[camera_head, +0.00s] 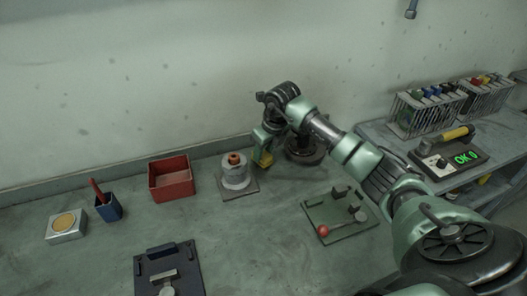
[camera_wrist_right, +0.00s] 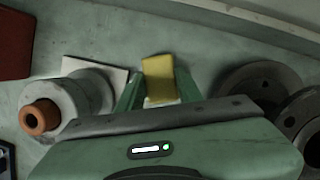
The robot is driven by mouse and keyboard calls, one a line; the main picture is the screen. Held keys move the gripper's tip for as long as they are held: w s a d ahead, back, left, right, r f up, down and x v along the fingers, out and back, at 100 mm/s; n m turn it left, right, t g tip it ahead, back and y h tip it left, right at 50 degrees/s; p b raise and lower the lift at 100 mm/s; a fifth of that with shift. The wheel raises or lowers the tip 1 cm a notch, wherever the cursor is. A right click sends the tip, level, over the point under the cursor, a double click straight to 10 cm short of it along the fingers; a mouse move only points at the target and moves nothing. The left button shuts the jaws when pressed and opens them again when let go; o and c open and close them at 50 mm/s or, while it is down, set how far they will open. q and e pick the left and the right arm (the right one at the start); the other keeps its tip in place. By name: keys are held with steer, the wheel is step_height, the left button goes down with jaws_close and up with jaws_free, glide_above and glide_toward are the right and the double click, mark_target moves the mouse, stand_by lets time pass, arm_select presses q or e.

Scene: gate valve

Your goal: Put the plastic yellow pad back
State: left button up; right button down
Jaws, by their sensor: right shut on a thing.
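The yellow pad (camera_head: 265,160) is small and block-like. It shows below my right gripper (camera_head: 263,150), between the grey cylinder and the dark round flange part, near the back wall. In the right wrist view the yellow pad (camera_wrist_right: 158,72) sits between the two green fingers of my right gripper (camera_wrist_right: 158,92), which is shut on it. The gripper points down at the bench. I cannot tell whether the pad touches the bench. My left gripper is in neither view.
A grey cylinder with an orange top (camera_head: 236,172) stands close left on a plate. The dark flange part (camera_head: 305,150) is close right. A red bin (camera_head: 171,180), a blue cup (camera_head: 108,208) and a green fixture (camera_head: 352,232) stand around.

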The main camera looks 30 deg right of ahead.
steer(key=shift+f, duration=0.4)
steer(key=shift+f, duration=0.2)
steer(key=c, duration=0.9)
jaws_free()
steer(key=shift+c, duration=0.2)
steer(key=shift+r, duration=0.15)
steer(key=shift+r, duration=0.2)
steer(key=b+v, duration=0.3)
steer(key=v, duration=0.8)
steer(key=shift+s+r, duration=0.2)
steer(key=shift+r, duration=0.2)
